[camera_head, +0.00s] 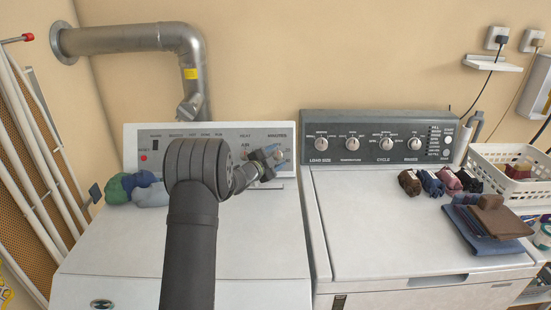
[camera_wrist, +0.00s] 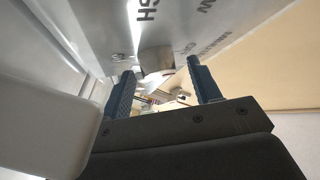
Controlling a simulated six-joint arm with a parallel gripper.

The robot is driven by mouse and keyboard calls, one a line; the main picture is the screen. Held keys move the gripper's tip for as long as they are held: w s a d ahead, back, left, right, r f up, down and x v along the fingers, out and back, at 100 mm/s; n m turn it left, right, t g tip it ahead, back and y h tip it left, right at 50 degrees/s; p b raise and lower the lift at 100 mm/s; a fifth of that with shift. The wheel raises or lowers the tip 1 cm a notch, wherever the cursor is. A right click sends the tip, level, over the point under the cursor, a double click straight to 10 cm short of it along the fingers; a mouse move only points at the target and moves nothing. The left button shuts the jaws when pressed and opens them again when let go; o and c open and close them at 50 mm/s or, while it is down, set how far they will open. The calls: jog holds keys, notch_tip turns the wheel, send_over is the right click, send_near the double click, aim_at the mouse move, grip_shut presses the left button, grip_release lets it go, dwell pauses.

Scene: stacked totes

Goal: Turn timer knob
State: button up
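The timer knob appears in the wrist view as a short, pale metallic cylinder (camera_wrist: 156,60) standing out from the lettered grey panel. My gripper (camera_wrist: 163,80) has its two blue fingers spread, one on each side of the knob's lower end, with visible gaps. In the head view, my gripper (camera_head: 276,160) is at the right end of the left machine's control panel (camera_head: 213,138). There the gripper and arm largely hide the knob. I cannot tell exactly how far the fingertips reach along it.
A right machine with several dials on its panel (camera_head: 385,140) stands beside the left one. Folded clothes (camera_head: 490,221) and rolled socks (camera_head: 409,182) lie on it, next to a white basket (camera_head: 483,158). Bundled cloths (camera_head: 150,194) lie on the left machine. A metal duct (camera_head: 125,39) rises behind it.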

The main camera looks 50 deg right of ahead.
jog(key=s+a+r, duration=0.1)
jog(key=s+a, duration=0.1)
jog(key=a, duration=1.5)
jog(key=shift+s+a, duration=0.15)
jog(key=shift+s, duration=0.05)
jog(key=shift+r, duration=0.1)
jog(key=d+r+n+t+y, duration=0.3)
jog(key=r+n+t, duration=0.3)
jog(key=n+t, duration=0.1)
jog(key=s+d+n+g+y, duration=0.1)
jog(key=s+d+n+y, duration=0.15)
jog(key=s+n, duration=0.5)
jog(key=shift+m+y, duration=0.35)
jog(key=x, duration=1.7)
jog(key=shift+a+f, duration=0.15)
jog(key=shift+f, duration=0.05)
